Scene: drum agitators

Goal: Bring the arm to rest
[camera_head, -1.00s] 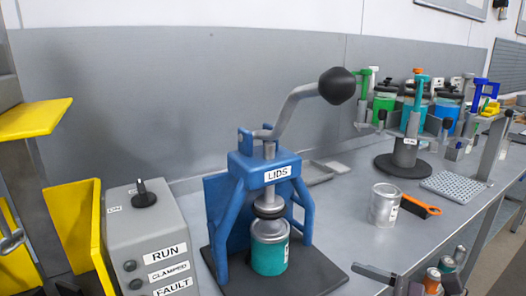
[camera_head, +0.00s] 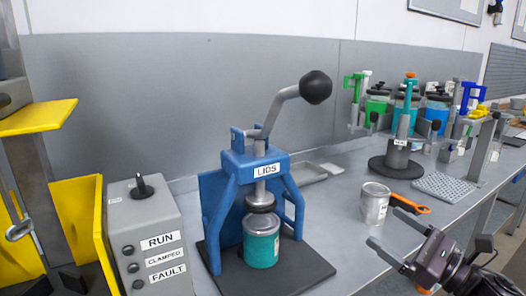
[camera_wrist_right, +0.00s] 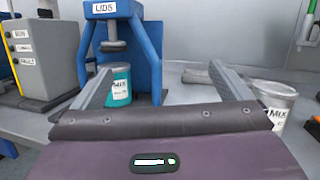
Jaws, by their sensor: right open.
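My right gripper (camera_head: 388,233) is in the lower right of the head view. Its two fingers are spread apart with nothing between them. In the right wrist view the open fingers (camera_wrist_right: 168,88) point toward the press and bench. A teal can (camera_head: 261,243) stands on the press base under the plunger; it also shows in the wrist view (camera_wrist_right: 120,88). My left gripper is not in view.
A grey control box (camera_head: 150,240) and yellow panels (camera_head: 78,225) stand at the left. Behind the metal can are an orange-handled tool (camera_head: 412,208), a perforated mat (camera_head: 443,186) and a round-based stand (camera_head: 397,165). Coloured containers stand farther back. The bench between press and metal can is clear.

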